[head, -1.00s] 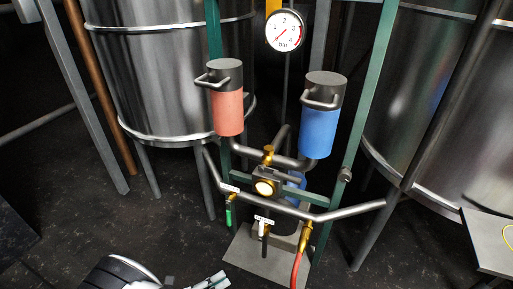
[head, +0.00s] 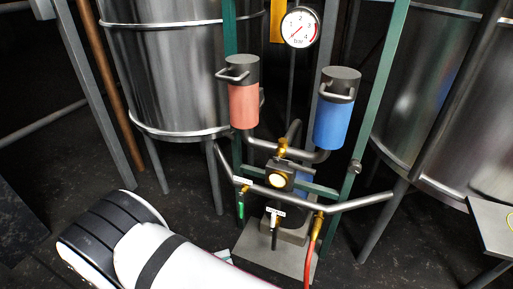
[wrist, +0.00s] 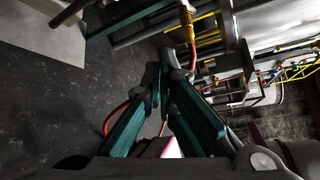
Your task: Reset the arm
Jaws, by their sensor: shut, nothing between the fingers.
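My gripper (wrist: 160,76) shows in the wrist view, its two teal-padded fingers meeting at the tips with nothing between them. It points over the dark floor, with the pipe frame beyond the tips. In the head view my white and black arm fills the lower left and middle bottom. The gripper itself cannot be made out there.
A pump stand with a red filter (head: 243,104), a blue filter (head: 335,112), a gauge (head: 300,27) and a red hose (head: 310,250) stands ahead of my arm. Steel tanks (head: 180,70) flank it. A grey table (head: 492,228) is at right. Dark floor lies left.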

